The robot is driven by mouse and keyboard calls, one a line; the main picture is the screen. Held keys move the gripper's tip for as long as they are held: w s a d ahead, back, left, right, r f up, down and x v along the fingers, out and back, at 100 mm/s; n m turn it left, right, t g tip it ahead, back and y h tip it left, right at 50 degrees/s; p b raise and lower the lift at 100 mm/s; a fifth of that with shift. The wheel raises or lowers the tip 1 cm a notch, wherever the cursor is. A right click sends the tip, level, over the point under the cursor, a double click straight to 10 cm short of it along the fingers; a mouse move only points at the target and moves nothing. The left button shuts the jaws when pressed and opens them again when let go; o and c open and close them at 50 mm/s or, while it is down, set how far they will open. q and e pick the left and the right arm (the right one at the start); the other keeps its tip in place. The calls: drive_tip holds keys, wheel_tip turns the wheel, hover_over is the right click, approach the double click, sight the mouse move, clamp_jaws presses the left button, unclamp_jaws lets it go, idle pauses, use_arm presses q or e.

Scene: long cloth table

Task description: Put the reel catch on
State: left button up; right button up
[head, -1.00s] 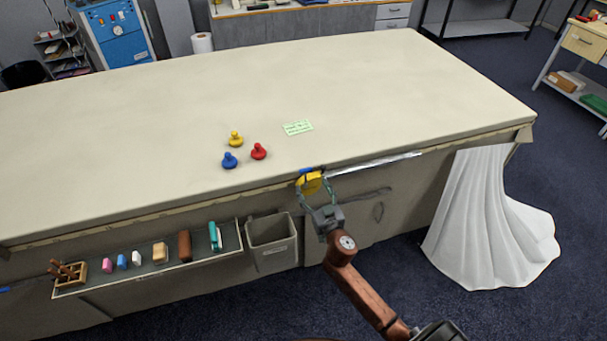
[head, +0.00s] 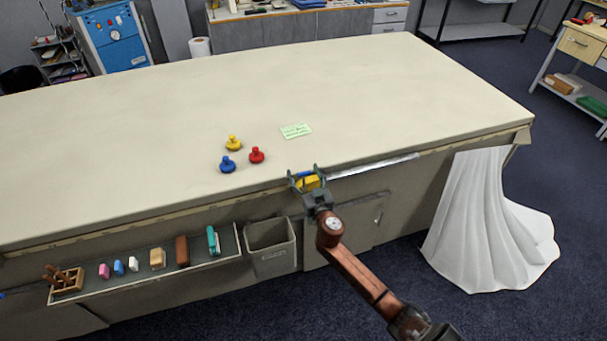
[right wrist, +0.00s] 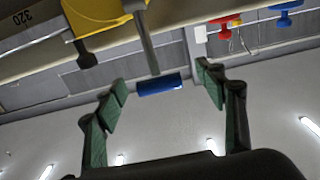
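The reel catch appears to be the yellow fitting (head: 310,183) at the table's front edge, with a blue-gripped lever. In the right wrist view the yellow body (right wrist: 98,14) is at the top, and a grey lever ends in a blue cylindrical grip (right wrist: 160,84). My right gripper (head: 304,174) is at this fitting, fingers pointing up towards the table edge. In the right wrist view its green-padded fingers are spread, one on each side of the blue grip, with visible gaps. Whether the catch is engaged cannot be told. My left gripper is not clearly in view.
Red (head: 257,155), blue (head: 228,164) and yellow (head: 233,143) knobbed pieces stand on the cloth table (head: 400,90) near a green card (head: 296,131). A grey bin (head: 271,247) and a tool tray (head: 150,272) hang below the edge. White cloth (head: 487,225) drapes at right.

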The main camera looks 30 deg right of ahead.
drive_tip(key=c, duration=1.7)
